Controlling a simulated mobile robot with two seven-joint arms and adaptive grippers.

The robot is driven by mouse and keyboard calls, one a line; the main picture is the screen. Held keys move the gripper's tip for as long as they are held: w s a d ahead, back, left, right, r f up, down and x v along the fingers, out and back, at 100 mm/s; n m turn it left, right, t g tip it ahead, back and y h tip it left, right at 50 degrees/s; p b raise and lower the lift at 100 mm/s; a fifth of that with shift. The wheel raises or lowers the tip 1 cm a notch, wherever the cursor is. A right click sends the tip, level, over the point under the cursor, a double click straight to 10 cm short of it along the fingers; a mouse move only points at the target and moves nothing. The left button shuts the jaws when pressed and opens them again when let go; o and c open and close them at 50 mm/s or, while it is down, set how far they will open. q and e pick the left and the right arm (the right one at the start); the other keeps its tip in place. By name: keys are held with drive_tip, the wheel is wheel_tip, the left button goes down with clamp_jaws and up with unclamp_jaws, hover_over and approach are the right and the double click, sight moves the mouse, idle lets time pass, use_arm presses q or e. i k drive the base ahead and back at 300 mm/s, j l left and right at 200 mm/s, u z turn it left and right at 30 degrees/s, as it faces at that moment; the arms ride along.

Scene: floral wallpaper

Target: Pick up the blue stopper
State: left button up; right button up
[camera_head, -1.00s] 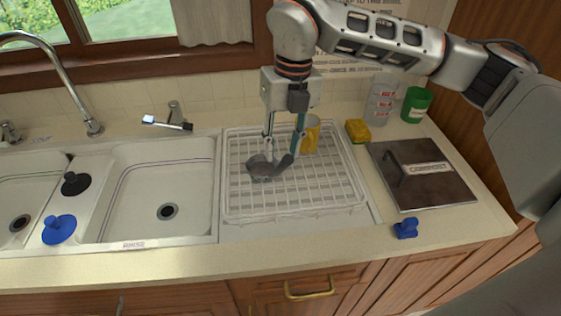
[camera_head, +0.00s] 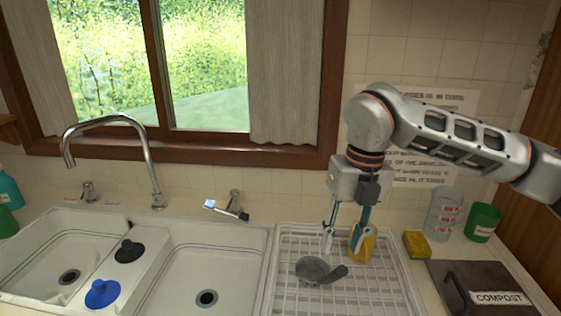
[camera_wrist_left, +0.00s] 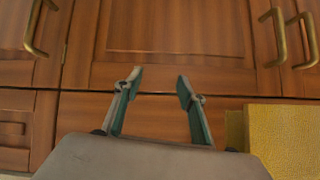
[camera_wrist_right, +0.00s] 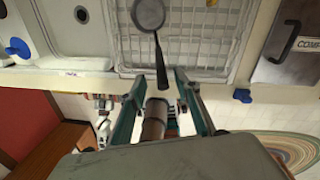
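The blue stopper (camera_head: 102,293), domed with a knob, sits on the ledge between the two sinks, at the lower left of the head view. It also shows at the left edge of the right wrist view (camera_wrist_right: 18,47). A black stopper (camera_head: 129,251) sits behind it. My right gripper (camera_head: 343,245) is open and empty above the dish rack, well to the right of the blue stopper. In the right wrist view a dark ladle handle shows between its fingers (camera_wrist_right: 158,82), below them. My left gripper (camera_wrist_left: 159,77) is open and empty before wooden cabinet fronts.
The dish rack (camera_head: 283,255) holds a grey ladle (camera_head: 312,270) and a yellow cup (camera_head: 367,246). A sponge (camera_head: 416,245), bottle, green can (camera_head: 482,222) and compost lid (camera_head: 450,285) stand to the right. A small blue object (camera_wrist_right: 242,95) lies by the counter edge. The faucet (camera_head: 150,165) rises behind the sinks.

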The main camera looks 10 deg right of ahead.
sight(103, 293)
drive_tip(key=k, duration=1)
